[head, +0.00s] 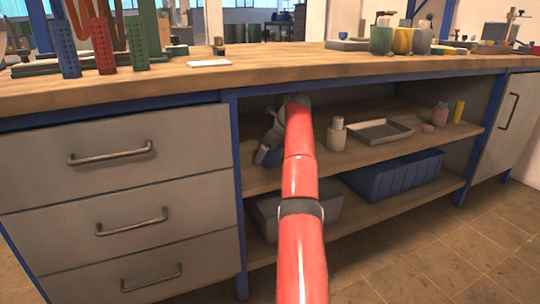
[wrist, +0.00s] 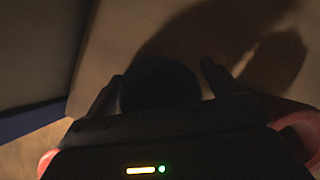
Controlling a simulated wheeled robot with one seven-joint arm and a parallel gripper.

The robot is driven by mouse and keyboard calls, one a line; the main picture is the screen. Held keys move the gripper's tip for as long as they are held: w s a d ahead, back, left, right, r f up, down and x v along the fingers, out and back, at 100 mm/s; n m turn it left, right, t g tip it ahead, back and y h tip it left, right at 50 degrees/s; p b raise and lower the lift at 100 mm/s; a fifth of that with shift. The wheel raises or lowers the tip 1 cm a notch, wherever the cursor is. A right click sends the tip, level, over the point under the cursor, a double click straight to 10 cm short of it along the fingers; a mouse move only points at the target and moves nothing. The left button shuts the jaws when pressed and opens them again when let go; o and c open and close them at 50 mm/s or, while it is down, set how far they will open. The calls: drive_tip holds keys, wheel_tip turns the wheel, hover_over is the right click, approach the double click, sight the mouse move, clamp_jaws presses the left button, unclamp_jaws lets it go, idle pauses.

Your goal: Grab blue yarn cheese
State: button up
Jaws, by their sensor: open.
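My gripper (wrist: 160,77) is open in the wrist view, with one dark finger on each side of a dark round thing. This round thing (wrist: 158,88), likely the blue yarn cheese, is between the fingers, but shade hides its colour. I cannot tell whether either finger touches it. In the head view my red arm reaches into the open shelf bay, and my gripper (head: 274,128) is at the left of the upper shelf. A small bluish patch shows by its lower end; I cannot tell whether it is the yarn.
The upper shelf (head: 356,156) also holds a pale bottle (head: 336,134), a grey tray (head: 371,132), a pink bottle (head: 440,115) and a yellow cylinder (head: 458,112). A blue bin (head: 398,185) stands below. The worktop (head: 290,68) is close above my arm, and a blue post (head: 237,190) is at left.

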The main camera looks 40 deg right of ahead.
drive_tip(key=shift+c, duration=0.4)
drive_tip(key=c, duration=1.1)
drive_tip(key=shift+r+p, duration=0.45)
drive_tip(key=shift+p, duration=0.3)
